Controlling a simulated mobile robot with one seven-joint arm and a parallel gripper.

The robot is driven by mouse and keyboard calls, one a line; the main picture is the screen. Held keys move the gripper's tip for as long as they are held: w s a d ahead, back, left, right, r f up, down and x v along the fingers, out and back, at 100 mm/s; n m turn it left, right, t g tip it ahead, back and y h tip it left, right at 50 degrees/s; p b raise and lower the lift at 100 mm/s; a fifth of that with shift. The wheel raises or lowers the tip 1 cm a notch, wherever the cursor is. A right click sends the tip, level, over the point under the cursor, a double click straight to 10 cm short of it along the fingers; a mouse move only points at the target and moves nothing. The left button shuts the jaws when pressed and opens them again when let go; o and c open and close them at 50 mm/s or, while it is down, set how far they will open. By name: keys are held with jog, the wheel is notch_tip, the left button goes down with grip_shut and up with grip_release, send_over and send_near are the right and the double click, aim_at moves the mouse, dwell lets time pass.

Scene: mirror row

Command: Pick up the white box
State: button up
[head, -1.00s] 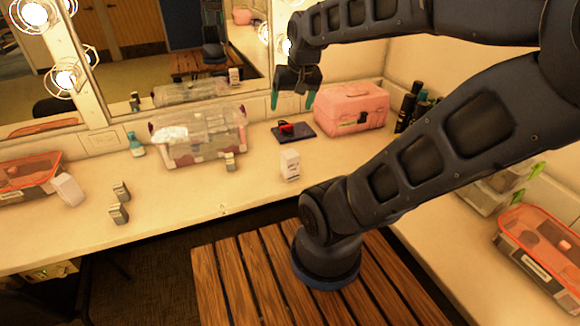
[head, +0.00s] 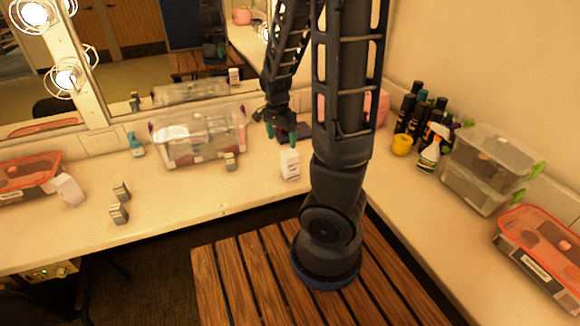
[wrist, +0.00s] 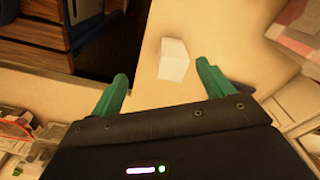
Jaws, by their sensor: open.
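The white box (head: 290,165) stands upright on the counter near its front edge, in the middle of the head view. In the wrist view the white box (wrist: 173,62) lies ahead between the two green fingertips, closer to the right one. My gripper (head: 280,132) hangs just behind and above the box in the head view, with its fingers pointing down. It is open and empty, and it looks apart from the box. In the wrist view my gripper (wrist: 162,74) has its fingers spread wide.
A clear bin (head: 200,140) stands left, with a small box (head: 230,162) before it. A dark flat case (head: 300,132) and pink case (head: 381,108) are behind my arm. Small grey boxes (head: 119,213) and another white box (head: 68,190) stand left. Bottles (head: 432,155) are right.

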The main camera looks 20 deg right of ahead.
aim_at(289, 154)
jog(key=shift+w+d+f+m+h, duration=0.65)
jog(key=shift+f+m, duration=0.2)
jog(key=shift+f, duration=0.7)
jog(key=shift+w+d+f+m+h, duration=0.65)
jog(key=shift+f+m, duration=0.15)
jog(key=shift+f, duration=0.8)
jog(key=shift+w+d+f+m+h, duration=0.6)
jog(key=shift+f+m, duration=0.25)
jog(key=shift+f, duration=0.7)
jog(key=shift+d+f, duration=0.1)
jog(key=shift+f, duration=0.05)
jog(key=shift+w+x, duration=0.15)
jog(key=shift+x, duration=1.1)
jog(key=shift+w+x, duration=0.15)
jog(key=shift+x, duration=1.05)
jog(key=shift+c, duration=0.2)
jog(key=c, duration=1.1)
